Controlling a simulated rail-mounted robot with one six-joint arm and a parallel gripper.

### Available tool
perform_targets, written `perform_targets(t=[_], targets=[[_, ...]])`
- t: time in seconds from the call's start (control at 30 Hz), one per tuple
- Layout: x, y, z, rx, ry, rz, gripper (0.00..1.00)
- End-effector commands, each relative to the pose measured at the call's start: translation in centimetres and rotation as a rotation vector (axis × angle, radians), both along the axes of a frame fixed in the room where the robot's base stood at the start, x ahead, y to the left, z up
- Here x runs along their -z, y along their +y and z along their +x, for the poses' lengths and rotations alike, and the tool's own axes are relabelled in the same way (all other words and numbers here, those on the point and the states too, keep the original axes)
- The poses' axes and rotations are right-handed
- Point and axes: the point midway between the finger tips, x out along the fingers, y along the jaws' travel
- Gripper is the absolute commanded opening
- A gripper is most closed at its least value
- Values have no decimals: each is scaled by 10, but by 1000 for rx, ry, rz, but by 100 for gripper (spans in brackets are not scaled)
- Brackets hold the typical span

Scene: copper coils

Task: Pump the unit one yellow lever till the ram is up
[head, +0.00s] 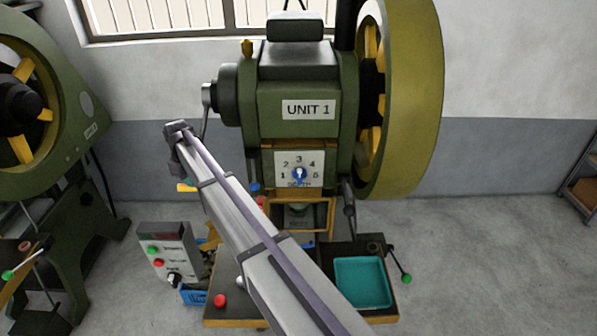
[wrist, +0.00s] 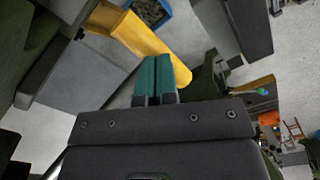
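The green press marked UNIT 1 (head: 308,110) stands in the middle of the head view. Another small yellow piece (head: 187,187) shows at the left edge of my arm; I cannot tell which of these, if either, is the lever. My gripper is hidden behind my arm in the head view. In the wrist view the two teal fingers of my gripper (wrist: 156,76) lie side by side, shut with nothing seen between them. A broad yellow piece (wrist: 148,42) lies beyond them, apparently not held.
A control box (head: 168,252) with buttons stands at lower left. A teal tray (head: 363,283) and a green-knobbed lever (head: 406,278) are at lower right. A large flywheel (head: 412,100) flanks the press. A blue bin (wrist: 150,12) adjoins the broad yellow piece.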

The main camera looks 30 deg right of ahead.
Motion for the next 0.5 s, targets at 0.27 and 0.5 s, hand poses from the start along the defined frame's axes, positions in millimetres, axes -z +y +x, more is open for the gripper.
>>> perform_targets(t=[0.27,0.5], targets=[[37,-8,12,1,1,0,0],[52,-12,19,0,1,0,0]])
